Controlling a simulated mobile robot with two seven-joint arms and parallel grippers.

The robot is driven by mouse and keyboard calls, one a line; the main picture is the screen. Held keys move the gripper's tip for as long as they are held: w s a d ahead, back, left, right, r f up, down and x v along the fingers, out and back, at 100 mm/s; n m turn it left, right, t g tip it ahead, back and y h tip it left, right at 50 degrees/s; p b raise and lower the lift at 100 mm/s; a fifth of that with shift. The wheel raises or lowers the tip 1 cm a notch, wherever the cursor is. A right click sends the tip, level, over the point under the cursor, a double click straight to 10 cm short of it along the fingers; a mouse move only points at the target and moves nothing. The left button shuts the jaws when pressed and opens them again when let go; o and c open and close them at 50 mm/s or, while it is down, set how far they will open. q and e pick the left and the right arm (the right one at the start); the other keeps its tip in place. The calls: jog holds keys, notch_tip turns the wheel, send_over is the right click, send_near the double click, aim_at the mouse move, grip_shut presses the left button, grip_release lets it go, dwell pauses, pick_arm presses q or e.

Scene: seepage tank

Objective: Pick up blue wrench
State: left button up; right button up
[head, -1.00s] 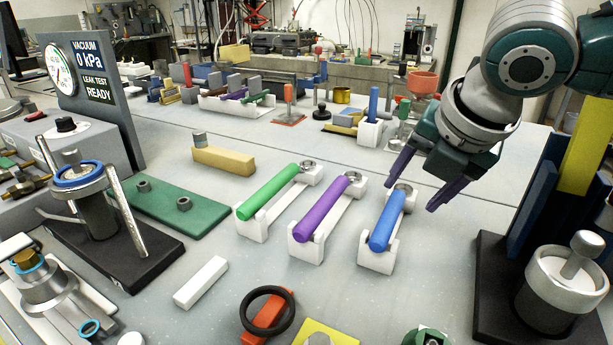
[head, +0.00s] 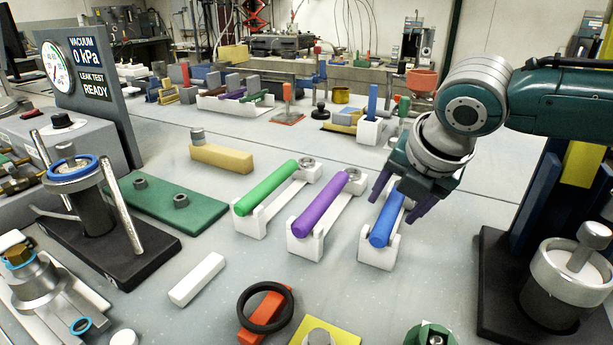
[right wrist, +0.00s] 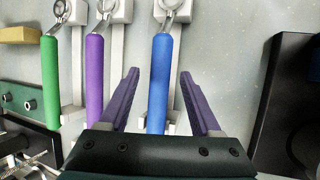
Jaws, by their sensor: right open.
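The blue wrench (head: 386,222) lies on a white cradle (head: 376,255), the rightmost of three in a row. In the head view my right gripper (head: 396,205) is over its far part and hides its head. I cannot tell the height gap between fingers and wrench. My left gripper is in neither view.
The purple wrench (head: 320,205) and green wrench (head: 265,188) lie on white cradles to the left. A black base with a metal cylinder (head: 565,290) stands at right. A white block (head: 197,279) and black ring (head: 265,310) lie in front. Bare table lies between the blue wrench and the black base.

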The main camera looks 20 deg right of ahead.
jog(key=shift+f, duration=0.25)
jog(key=shift+c, duration=0.3)
grip_shut()
dwell(0.5)
dwell(0.8)
